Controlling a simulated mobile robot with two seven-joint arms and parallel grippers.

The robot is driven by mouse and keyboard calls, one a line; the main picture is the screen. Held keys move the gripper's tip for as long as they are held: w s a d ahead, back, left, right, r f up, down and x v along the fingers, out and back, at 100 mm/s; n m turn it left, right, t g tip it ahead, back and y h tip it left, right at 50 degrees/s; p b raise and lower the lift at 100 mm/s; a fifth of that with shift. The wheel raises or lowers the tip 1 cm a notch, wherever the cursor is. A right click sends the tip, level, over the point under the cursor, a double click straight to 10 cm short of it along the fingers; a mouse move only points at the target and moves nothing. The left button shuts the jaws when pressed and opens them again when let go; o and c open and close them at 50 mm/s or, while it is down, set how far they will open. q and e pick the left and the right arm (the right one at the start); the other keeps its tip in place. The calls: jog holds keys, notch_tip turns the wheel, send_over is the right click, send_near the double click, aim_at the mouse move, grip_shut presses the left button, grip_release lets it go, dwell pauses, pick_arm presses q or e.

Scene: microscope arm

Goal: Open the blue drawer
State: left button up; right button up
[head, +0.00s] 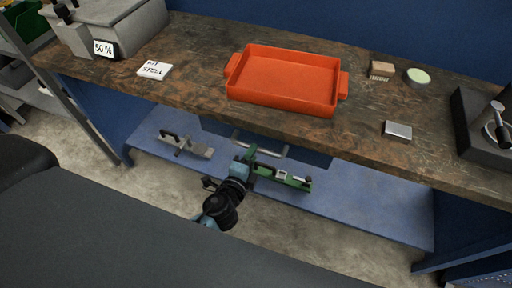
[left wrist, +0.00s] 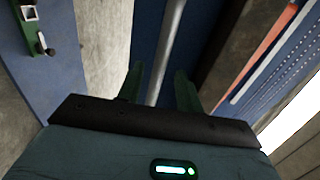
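The blue drawer (head: 308,157) is under the wooden bench top, its front dark blue and mostly hidden by the bench edge. Its grey bar handle (head: 275,151) runs along the front, and it also shows in the left wrist view (left wrist: 170,45). My left gripper (head: 246,158) is at the handle. In the left wrist view, its two dark green fingers (left wrist: 160,88) are apart, with the bar running between them in the picture. A gap shows on each side of the bar, but I cannot tell how deep it sits. My right gripper is not in view.
Below, a blue shelf (head: 360,205) holds a green tool (head: 295,182) close to my left gripper and a grey tool (head: 188,146) to the left. On the bench top (head: 190,65) stand an orange tray (head: 290,80) and small items. The floor in front is clear.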

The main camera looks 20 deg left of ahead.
pick_arm(q)
jog(key=shift+w+f, duration=0.2)
jog(key=shift+w, duration=0.8)
jog(key=shift+w+f, duration=0.2)
jog(key=shift+w, duration=0.8)
grip_shut()
